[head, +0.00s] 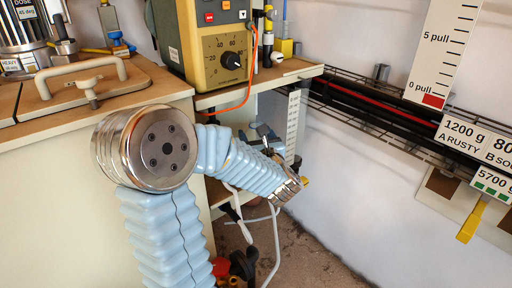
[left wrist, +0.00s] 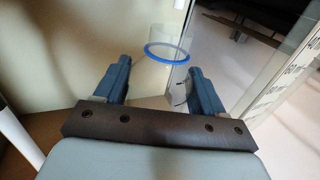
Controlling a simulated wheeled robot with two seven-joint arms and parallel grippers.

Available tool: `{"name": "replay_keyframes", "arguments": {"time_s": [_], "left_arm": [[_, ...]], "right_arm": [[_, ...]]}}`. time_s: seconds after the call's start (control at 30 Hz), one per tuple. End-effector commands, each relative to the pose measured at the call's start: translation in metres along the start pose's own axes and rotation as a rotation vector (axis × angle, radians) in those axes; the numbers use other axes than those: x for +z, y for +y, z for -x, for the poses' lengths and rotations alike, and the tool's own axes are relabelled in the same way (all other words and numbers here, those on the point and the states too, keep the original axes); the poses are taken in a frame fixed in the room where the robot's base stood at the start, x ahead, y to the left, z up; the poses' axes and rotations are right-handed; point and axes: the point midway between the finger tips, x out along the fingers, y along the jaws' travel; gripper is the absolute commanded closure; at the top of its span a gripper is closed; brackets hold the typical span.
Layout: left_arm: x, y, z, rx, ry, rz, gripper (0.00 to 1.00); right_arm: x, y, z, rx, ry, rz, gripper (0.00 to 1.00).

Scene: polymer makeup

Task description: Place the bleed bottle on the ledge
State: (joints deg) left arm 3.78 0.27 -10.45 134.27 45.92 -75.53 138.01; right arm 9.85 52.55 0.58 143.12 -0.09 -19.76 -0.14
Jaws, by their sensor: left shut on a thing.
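The bleed bottle (left wrist: 166,61) appears in the left wrist view as a clear, see-through cylinder with a blue ring. My left gripper (left wrist: 155,78) is shut on it, with a blue finger on each side. The bottle's lower part is hard to make out. In the head view my left arm reaches past the cabinet towards the lower shelves, and its gripper and the bottle are not clearly seen there. A wooden ledge (head: 285,73) juts out at the cabinet's right; I cannot tell whether it is the task's ledge. My right gripper is in neither view.
A yellow control box (head: 212,45) stands above the ledge, with an orange cable (head: 251,70) hanging from it. A wire cable tray (head: 385,125) runs along the right wall. A white scale strip (head: 293,125) hangs below the ledge. Loose cables lie near the floor.

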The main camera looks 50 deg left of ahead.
Motion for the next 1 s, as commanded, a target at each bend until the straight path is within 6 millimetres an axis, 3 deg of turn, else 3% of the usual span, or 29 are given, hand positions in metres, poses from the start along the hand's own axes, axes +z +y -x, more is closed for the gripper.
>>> {"name": "replay_keyframes", "arguments": {"time_s": [0.2,0.67,0.7,0.87,1.0], "left_arm": [[-0.033,-0.001,-0.004,-0.001,0.001,-0.003,0.61],[-0.038,-0.001,-0.003,-0.001,0.0,0.0,0.61],[-0.038,-0.001,-0.003,-0.001,0.0,0.0,0.29],[-0.037,-0.001,-0.003,-0.001,0.0,-0.001,0.05],[-0.037,-0.001,-0.003,-0.001,0.0,-0.001,0.05]], "right_arm": [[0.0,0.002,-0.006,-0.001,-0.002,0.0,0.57],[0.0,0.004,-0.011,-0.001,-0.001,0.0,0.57],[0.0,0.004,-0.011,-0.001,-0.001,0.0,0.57],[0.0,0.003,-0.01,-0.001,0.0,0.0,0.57],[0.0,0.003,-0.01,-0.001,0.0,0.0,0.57]]}}
